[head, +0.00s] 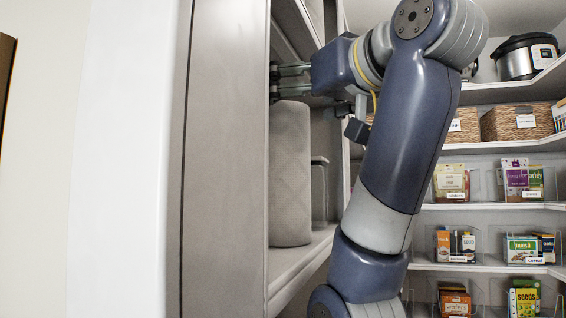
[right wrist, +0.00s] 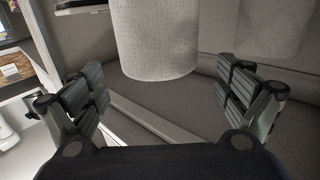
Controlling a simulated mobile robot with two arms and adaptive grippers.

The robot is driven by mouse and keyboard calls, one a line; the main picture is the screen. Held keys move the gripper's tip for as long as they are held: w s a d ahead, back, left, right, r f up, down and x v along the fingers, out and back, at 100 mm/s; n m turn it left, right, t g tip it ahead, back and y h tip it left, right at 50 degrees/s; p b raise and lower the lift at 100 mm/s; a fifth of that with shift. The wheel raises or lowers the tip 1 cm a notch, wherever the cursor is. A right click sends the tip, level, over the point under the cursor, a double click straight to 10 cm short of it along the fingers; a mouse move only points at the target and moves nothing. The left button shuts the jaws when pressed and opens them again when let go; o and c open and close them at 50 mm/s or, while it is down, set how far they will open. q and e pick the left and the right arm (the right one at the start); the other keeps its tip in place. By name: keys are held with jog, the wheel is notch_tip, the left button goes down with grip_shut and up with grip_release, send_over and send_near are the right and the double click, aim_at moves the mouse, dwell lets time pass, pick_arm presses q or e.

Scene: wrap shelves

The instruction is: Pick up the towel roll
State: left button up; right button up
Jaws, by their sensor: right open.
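The towel roll (head: 290,185) is a grey, textured cylinder standing upright on a shelf in the head view. In the right wrist view the roll (right wrist: 155,40) shows at the top centre, beyond and between my fingers. My right gripper (head: 275,81) is at the height of the roll's top in the head view, at the shelf opening. In the right wrist view my right gripper (right wrist: 164,84) is open, with its fingers spread to either side and nothing between the pads. I see no contact with the roll. My left gripper is not in view.
The shelf board (head: 305,262) carries the roll, and a grey canister (head: 320,192) stands behind it to the right. A tall cabinet side panel (head: 225,160) closes the left. Shelves at the right hold baskets (head: 515,123), food packets and a cooker (head: 525,57).

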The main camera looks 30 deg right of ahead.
jog(key=w+p, duration=0.4)
jog(key=shift+w, duration=0.25)
jog(key=shift+w+f+p, duration=0.2)
jog(key=shift+w+p, duration=0.1)
jog(key=shift+w, duration=0.15)
jog(key=shift+c, duration=0.9)
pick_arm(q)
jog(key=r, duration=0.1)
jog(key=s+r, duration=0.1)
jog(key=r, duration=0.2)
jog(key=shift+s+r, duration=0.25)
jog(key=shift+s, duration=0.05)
pick_arm(e)
jog(key=c, duration=1.4)
